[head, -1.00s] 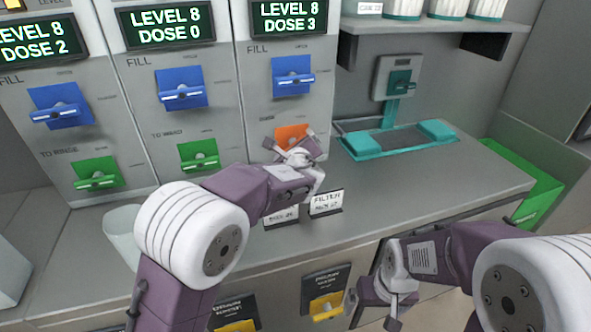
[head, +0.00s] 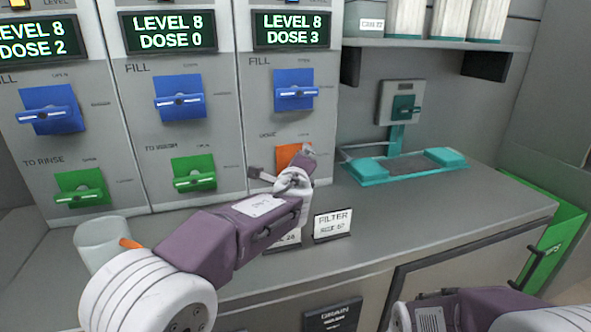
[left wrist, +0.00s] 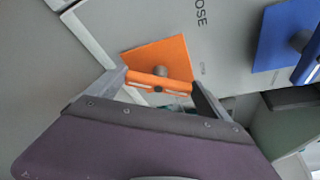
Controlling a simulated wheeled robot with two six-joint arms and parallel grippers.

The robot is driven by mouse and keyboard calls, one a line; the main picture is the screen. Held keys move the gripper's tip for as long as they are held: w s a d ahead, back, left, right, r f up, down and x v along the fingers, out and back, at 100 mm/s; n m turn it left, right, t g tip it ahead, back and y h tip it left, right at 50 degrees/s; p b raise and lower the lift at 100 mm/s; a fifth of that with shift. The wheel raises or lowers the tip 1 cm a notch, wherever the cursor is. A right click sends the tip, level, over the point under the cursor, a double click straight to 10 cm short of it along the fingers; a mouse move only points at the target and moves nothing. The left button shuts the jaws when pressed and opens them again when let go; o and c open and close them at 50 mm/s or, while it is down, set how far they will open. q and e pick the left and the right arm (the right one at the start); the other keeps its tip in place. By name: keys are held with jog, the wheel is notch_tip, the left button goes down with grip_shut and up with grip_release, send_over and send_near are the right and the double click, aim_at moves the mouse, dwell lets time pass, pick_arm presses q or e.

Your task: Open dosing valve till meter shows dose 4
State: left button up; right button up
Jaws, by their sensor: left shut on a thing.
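The orange dosing valve (head: 287,156) is on the lower part of the third panel, partly hidden by my left gripper (head: 284,164). The meter (head: 292,31) at the top of that panel reads LEVEL 8, DOSE 3. In the left wrist view, the orange valve handle (left wrist: 157,82) lies between the two fingers of my left gripper (left wrist: 160,86), in front of its square orange plate with DOSE lettering beside it. The left gripper is shut on the handle. Part of my right arm shows at the lower right in the head view, but its gripper is out of frame.
A blue FILL valve (head: 296,91) sits above the orange one. Other panels carry blue and green valves (head: 194,173). A FILTER sign (head: 332,225) stands on the counter near my left arm. A white cup (head: 103,243) is at left; a teal fixture (head: 400,165) is at right.

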pick_arm(q)
jog(key=o, duration=1.1)
jog(key=v, duration=0.9)
